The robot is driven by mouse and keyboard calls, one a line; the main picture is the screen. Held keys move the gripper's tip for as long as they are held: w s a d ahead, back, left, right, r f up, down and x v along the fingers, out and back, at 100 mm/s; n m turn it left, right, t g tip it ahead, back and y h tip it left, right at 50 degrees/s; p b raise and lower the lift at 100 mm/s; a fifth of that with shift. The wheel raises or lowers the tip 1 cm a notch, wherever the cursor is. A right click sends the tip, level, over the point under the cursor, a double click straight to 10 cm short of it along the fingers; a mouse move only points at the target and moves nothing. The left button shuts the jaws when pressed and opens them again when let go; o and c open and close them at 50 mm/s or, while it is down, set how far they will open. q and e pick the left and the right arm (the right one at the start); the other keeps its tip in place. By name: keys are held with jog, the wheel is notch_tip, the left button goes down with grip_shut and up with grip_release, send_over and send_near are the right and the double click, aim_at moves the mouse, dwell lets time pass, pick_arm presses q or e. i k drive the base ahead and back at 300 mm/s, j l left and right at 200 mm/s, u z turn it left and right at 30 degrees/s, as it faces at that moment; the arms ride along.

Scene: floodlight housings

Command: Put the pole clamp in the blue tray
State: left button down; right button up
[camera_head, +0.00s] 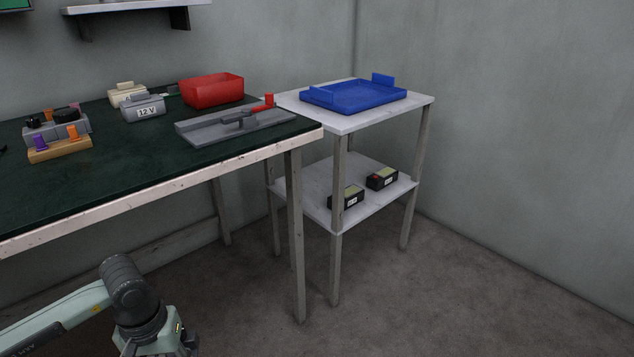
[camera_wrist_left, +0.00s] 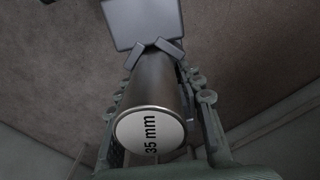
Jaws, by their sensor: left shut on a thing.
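The blue tray (camera_head: 352,96) lies on the top shelf of a small stand to the right of the workbench. It looks empty, with a raised tab at each end. My left gripper (camera_wrist_left: 157,54) is shut on a grey metal cylinder with a white end face marked "35 mm", which I take to be the pole clamp (camera_wrist_left: 150,88). A grey block shows beyond the fingertips. In the head view my left arm is low at the bottom left, in front of the bench, well away from the tray; the held piece cannot be made out there. My right gripper is not in view.
The workbench (camera_head: 130,185) carries a red bin (camera_head: 212,90), a grey fixture (camera_head: 235,124) with a red handle, a "12 V" box (camera_head: 143,108) and other parts. The stand's lower shelf (camera_head: 318,180) holds two black boxes. Floor right of the stand is clear.

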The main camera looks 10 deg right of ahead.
aim_at(359, 95)
jog(key=i+l, duration=0.2)
jog(key=l, duration=0.2)
jog(key=i+l, duration=0.2)
jog(key=l, duration=0.15)
jog(key=i+l, duration=0.2)
jog(key=l, duration=0.2)
jog(key=i+l, duration=0.2)
jog(key=l, duration=0.15)
jog(key=i+l, duration=0.15)
jog(key=l, duration=0.25)
jog(key=i+l, duration=0.2)
jog(key=l, duration=0.15)
jog(key=i+l, duration=0.2)
jog(key=l, duration=0.2)
jog(key=i+l, duration=0.2)
jog(key=l, duration=0.15)
